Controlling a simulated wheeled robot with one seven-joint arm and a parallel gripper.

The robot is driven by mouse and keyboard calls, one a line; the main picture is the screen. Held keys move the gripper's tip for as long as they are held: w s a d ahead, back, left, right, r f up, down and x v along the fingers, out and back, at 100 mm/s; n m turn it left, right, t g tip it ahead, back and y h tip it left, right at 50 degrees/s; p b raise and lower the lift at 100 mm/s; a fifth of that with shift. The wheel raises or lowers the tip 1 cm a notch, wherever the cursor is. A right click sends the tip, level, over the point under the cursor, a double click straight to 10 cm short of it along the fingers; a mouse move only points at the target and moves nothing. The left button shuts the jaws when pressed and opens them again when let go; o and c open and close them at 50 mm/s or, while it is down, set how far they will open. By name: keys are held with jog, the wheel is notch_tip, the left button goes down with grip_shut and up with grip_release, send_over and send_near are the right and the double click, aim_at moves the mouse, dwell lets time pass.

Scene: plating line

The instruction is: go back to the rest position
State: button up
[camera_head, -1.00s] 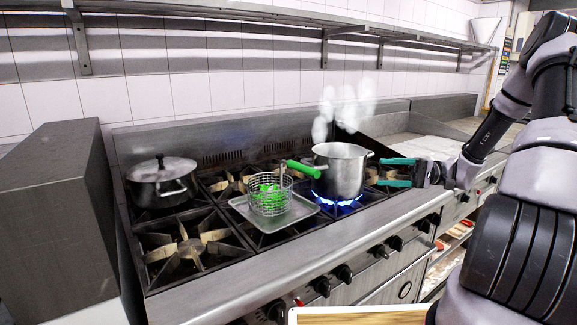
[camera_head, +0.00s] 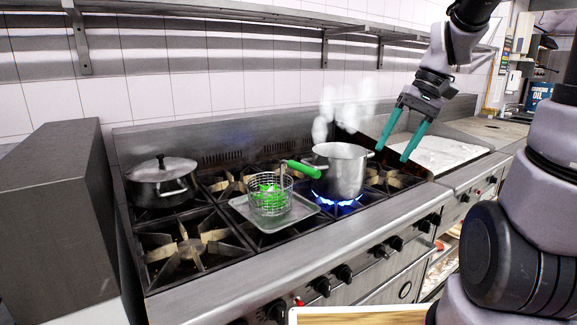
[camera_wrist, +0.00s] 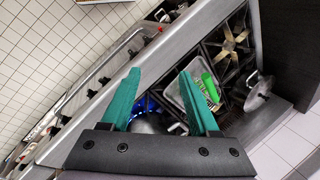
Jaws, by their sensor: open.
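My gripper (camera_head: 392,152) is open and empty, with its teal fingers pointing down, above and to the right of the steaming steel pot (camera_head: 341,172). It also shows in the wrist view (camera_wrist: 160,95), where its fingers are spread apart with nothing between them. The pot sits on a burner with a blue flame. A wire basket (camera_head: 270,203) with green food in it and a green handle (camera_head: 304,169) stands on a metal tray (camera_head: 262,222), left of the pot. My gripper touches none of these.
A lidded pot (camera_head: 161,187) stands at the back left of the stove (camera_head: 330,238). A wall shelf (camera_head: 230,10) runs along the tiled wall. A steel block (camera_head: 50,215) stands at the left. A flat griddle (camera_head: 435,152) lies to the right of the burners. The front left burner is bare.

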jog(key=s+d+r+m+t+h, duration=0.1)
jog(key=s+r+m+t+h, duration=0.1)
jog(key=s+r+t, duration=0.4)
notch_tip(320, 180, up, 3)
jog(key=shift+s+d+f+m+t+h, duration=0.1)
jog(key=shift+s+d+m+t+h, duration=0.2)
jog(key=shift+t, duration=0.2)
jog(key=shift+o, duration=0.2)
